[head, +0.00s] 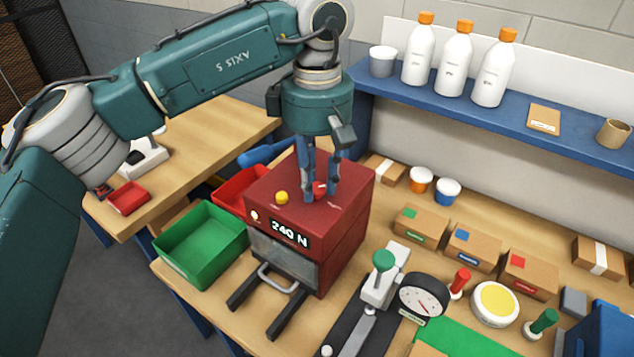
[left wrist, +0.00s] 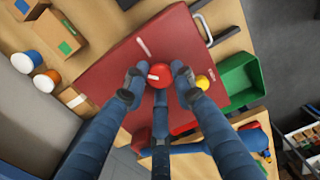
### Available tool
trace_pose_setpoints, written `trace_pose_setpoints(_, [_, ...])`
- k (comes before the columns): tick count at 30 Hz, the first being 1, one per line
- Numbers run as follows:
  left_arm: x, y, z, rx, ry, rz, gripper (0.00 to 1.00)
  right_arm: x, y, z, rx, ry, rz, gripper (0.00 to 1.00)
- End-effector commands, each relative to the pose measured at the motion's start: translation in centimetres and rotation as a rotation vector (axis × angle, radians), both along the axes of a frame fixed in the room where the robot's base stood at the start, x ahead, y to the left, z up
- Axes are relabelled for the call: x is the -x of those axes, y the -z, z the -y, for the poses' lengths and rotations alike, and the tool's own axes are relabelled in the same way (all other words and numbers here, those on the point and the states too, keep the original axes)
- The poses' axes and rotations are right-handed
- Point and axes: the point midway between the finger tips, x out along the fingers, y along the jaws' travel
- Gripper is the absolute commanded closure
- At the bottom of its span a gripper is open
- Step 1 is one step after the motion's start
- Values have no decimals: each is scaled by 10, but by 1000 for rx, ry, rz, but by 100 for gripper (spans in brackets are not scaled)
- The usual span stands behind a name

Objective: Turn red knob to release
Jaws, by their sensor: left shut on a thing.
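The red knob (head: 319,187) sits on top of a dark red machine (head: 346,235) whose front display (head: 289,233) reads 240 N. In the left wrist view the knob (left wrist: 160,75) is round with a short white mark. My left gripper (head: 321,192) points straight down over the machine's top and is shut on the red knob, with its fingers (left wrist: 158,84) around the knob's sides. The fingers partly hide the knob in the head view. A yellow button (head: 282,198) is beside the knob. My right gripper is not in view.
A green bin (head: 202,243) and a red bin (head: 233,196) stand left of the machine. A press with a green knob and a dial gauge (head: 424,299) stands to the right. Several small boxes line the back, under a blue shelf (head: 400,92) with white bottles.

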Motion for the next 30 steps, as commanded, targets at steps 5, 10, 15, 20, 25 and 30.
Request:
trace_pose_setpoints(5, [-1,-2,0,4,165,6,100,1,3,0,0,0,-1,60])
trace_pose_setpoints(10, [-2,-3,0,3,324,7,100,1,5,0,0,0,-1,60])
trace_pose_setpoints(15, [-2,-3,0,4,472,7,100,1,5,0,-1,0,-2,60])
trace_pose_setpoints(20, [-2,-4,0,3,588,8,100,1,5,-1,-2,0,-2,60])
trace_pose_setpoints(25, [-2,-4,0,3,680,9,100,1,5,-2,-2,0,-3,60])
trace_pose_setpoints(30, [-2,-4,0,2,736,9,100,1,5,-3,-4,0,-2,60])
